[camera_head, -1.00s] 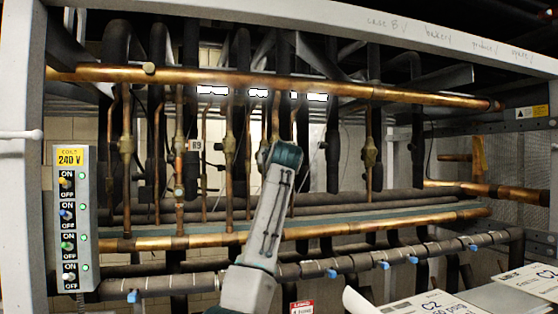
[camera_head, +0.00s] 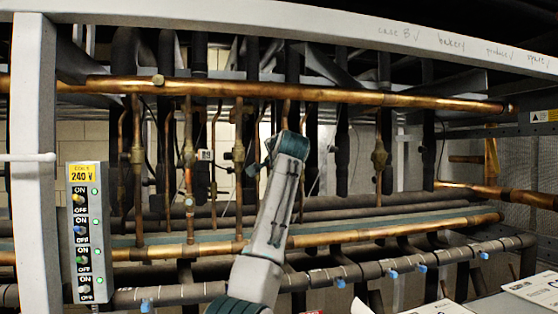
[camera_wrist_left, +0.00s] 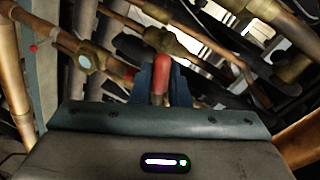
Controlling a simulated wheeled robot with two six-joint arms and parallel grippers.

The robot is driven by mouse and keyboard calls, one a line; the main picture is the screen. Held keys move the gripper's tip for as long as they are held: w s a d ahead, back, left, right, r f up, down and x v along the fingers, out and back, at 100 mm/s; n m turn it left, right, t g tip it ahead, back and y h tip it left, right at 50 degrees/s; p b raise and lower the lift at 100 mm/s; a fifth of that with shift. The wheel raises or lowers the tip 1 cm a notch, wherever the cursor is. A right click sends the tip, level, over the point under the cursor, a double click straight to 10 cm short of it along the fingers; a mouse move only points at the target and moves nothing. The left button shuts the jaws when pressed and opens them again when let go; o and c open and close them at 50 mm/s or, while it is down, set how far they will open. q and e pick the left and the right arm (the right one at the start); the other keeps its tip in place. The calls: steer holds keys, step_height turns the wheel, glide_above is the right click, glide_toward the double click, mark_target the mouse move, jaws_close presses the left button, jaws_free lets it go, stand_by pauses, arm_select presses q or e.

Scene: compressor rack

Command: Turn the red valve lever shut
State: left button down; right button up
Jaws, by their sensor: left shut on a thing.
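The red valve lever (camera_wrist_left: 162,70) shows in the left wrist view, standing up between the blue fingers of my left gripper (camera_wrist_left: 159,82). The gripper is shut on it. Behind the lever is a brass valve body (camera_wrist_left: 172,42) on a copper pipe. In the head view my left arm reaches up from the bottom middle to the pipes, with its wrist (camera_head: 288,146) in front of the rack. There the lever and the fingertips are hidden or too small to tell. My right gripper is in neither view.
Copper pipes (camera_head: 300,92) run across the rack, with several vertical pipes behind. A switch box (camera_head: 87,232) marked 240 V hangs on the left by a white post (camera_head: 33,170). Black insulated pipes (camera_head: 345,272) with blue clips cross below. White cards (camera_head: 532,290) lie at lower right.

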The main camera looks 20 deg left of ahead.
arm_select(q)
steer(key=r+m+p, duration=0.1)
steer(key=m, duration=0.2)
steer(key=shift+s+a+r+g+y+p, duration=0.1)
steer(key=shift+a+r+g+y+p, duration=0.2)
steer(key=shift+r+g+y+p, duration=0.1)
steer(key=shift+r+m, duration=0.1)
steer(key=shift+m, duration=0.2)
steer(key=c, duration=1.6)
jaws_free()
steer(key=shift+o, duration=0.8)
steer(key=shift+w+a+f, duration=0.2)
steer(key=shift+a+f, duration=0.05)
steer(key=shift+a, duration=0.15)
steer(key=shift+s+d, duration=0.25)
steer(key=shift+d, duration=0.15)
steer(key=b+v, duration=0.5)
steer(key=v, duration=0.5)
steer(key=shift+a+b, duration=0.2)
steer(key=shift+b, duration=0.1)
